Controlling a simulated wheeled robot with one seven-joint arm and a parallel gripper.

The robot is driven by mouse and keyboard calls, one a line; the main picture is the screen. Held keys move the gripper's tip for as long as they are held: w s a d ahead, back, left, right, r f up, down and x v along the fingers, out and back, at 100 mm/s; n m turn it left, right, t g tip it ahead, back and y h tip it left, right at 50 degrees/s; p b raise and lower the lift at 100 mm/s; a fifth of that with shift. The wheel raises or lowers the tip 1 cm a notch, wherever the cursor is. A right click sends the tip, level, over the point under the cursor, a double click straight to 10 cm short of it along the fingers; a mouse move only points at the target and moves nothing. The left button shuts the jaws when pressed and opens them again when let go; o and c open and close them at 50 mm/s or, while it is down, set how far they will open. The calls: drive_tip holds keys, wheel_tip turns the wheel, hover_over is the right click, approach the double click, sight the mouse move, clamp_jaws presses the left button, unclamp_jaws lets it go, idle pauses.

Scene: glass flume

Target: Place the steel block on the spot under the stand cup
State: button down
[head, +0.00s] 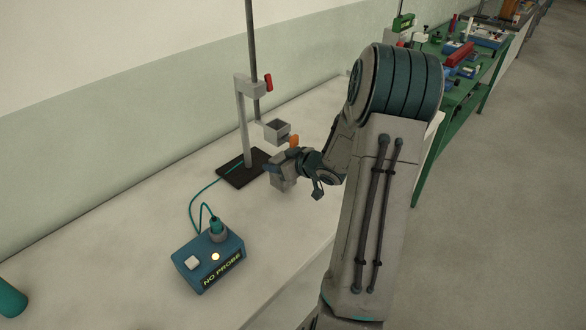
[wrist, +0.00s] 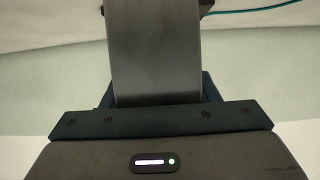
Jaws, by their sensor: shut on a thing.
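The steel block (head: 283,184) is a grey block held in my gripper (head: 272,170), close to the right side of the stand's dark base. In the wrist view the steel block (wrist: 155,55) fills the middle between the jaws. The stand cup (head: 275,131) is a grey square holder on the stand (head: 243,115), above and close to my gripper. The dark base plate (head: 243,170) lies below the cup's left side. I cannot make out a marked spot under the cup; my gripper and the block cover part of that area.
A blue box (head: 209,262) reading "NO PROBE" sits in front of the stand, with a teal cable (head: 192,205) running to the base. A teal cylinder (head: 10,299) is at the far left. The white table (head: 130,240) is otherwise mostly clear. A green bench (head: 470,105) holds several items behind right.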

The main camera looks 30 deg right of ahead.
drive_tip(key=shift+w+a+r, duration=0.1)
drive_tip(key=shift+w+a, duration=0.1)
drive_tip(key=shift+w, duration=0.4)
drive_tip(key=shift+w+a+r, duration=0.1)
drive_tip(key=shift+w+a, duration=0.05)
drive_tip(key=shift+w, duration=0.4)
drive_tip(key=shift+f, duration=1.85)
drive_tip(key=shift+f, duration=0.2)
drive_tip(key=c, duration=0.5)
unclamp_jaws()
